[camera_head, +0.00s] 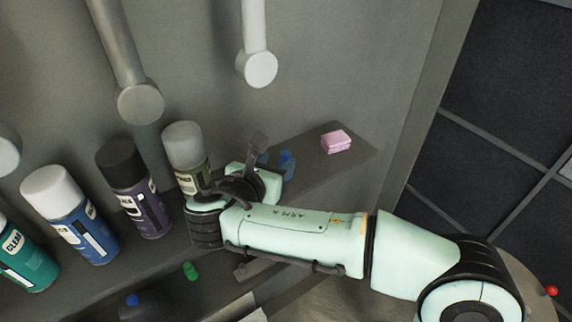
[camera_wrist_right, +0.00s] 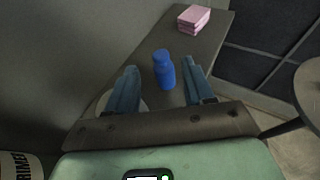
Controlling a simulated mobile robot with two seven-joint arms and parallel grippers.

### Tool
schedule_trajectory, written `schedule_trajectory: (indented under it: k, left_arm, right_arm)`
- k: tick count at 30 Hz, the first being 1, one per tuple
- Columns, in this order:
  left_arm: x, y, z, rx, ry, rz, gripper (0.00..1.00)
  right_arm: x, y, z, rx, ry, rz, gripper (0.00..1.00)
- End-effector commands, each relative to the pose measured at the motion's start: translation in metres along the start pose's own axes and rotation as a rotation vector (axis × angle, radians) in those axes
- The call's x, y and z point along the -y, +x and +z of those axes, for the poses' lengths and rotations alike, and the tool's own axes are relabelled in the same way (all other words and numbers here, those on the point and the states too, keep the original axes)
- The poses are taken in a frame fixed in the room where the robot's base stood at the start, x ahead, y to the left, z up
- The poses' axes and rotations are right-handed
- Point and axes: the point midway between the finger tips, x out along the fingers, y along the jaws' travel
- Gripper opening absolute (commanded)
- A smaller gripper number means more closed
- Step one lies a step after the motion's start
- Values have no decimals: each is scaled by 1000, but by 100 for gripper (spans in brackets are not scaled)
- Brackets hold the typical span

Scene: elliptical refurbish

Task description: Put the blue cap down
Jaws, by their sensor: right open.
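The blue cap (camera_wrist_right: 164,70) stands upright on the grey shelf in the right wrist view, between and just beyond my right gripper's two fingers. The right gripper (camera_wrist_right: 165,88) is open, with a gap between each finger and the cap. In the head view the blue cap (camera_head: 287,162) shows on the shelf just past my right gripper (camera_head: 274,160), partly hidden by the wrist. My left gripper is not in view.
A pink block stack (camera_head: 336,142) lies near the shelf's right end. Several spray cans, such as the purple one (camera_head: 140,195), stand along the left. A green cap (camera_head: 190,271) and another blue cap (camera_head: 132,300) are lower down. Grey pipes (camera_head: 125,60) hang above.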

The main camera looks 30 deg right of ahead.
Motion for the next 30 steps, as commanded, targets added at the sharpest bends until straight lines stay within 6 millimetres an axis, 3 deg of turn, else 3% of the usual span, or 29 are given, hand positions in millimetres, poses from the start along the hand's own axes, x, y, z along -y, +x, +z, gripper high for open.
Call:
schedule_trajectory:
  k: [7,15,24,26,29,30]
  left_arm:
    - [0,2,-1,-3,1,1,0]
    - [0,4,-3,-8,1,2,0]
    - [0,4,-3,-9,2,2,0]
    - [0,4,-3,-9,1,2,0]
    - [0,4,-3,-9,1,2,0]
    - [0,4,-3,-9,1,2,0]
  right_arm:
    - [1,20,-1,0,0,-2,52]
    - [1,57,-4,-1,-1,-1,52]
    - [1,62,-4,0,0,1,52]
    - [1,62,-4,0,0,1,36]
    - [1,62,-4,0,0,1,3]
    - [1,62,-4,0,0,1,3]
